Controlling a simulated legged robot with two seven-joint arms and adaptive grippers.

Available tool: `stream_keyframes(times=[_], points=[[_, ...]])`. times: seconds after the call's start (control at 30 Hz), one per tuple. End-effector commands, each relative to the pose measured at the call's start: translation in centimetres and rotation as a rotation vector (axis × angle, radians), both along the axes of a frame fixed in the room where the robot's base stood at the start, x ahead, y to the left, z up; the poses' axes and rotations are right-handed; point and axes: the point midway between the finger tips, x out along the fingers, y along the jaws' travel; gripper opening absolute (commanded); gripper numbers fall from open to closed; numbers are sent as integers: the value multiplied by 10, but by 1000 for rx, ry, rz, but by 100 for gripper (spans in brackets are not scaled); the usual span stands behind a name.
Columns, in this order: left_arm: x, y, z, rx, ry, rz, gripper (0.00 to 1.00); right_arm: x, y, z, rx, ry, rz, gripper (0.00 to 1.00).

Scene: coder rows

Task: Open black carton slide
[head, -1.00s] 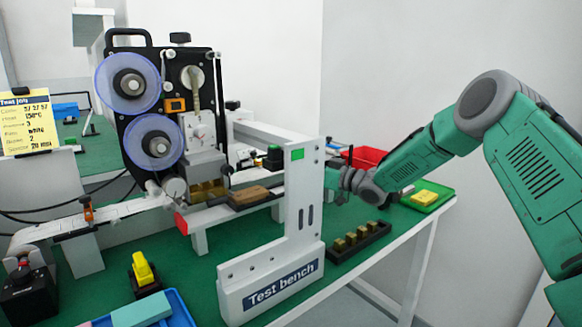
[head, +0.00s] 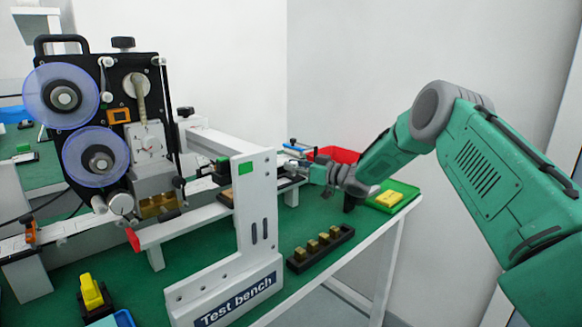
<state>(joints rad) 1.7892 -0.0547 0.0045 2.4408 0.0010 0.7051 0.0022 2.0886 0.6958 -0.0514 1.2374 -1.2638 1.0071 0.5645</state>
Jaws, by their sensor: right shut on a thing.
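The black carton slide (head: 283,186) lies on the white rail beside the labelling machine. It reaches behind the upright of the white test bench bracket, so its middle is hidden. A brown carton edge (head: 227,195) shows left of the upright. My right gripper (head: 298,168) comes in from the right and is at the slide's right end, just right of the upright. It is shut on the slide; its fingertips are small and the exact contact is hard to see. My left gripper is not in view.
The white bracket (head: 225,293) stands in front of the slide. A black holder with brass blocks (head: 321,248), a green tray (head: 408,190) with a yellow block and a red bin (head: 338,154) are near my right arm. The labelling machine (head: 105,120) stands left.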

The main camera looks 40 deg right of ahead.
Motion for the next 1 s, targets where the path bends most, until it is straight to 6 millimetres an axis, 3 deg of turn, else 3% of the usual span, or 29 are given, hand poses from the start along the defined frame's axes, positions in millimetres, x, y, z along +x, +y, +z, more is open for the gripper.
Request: stream_keyframes(times=[0.03,0.1,0.13,0.53,1.0], points=[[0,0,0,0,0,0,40,-4,-3,-10,-4,18,-4,0],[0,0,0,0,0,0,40,-4,-4,-10,-4,17,-4,32],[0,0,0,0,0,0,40,-4,-3,-9,-3,16,-4,42],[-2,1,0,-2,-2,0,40,-1,1,4,-4,4,-1,42],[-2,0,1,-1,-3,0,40,-1,-6,81,-1,7,-3,42]])
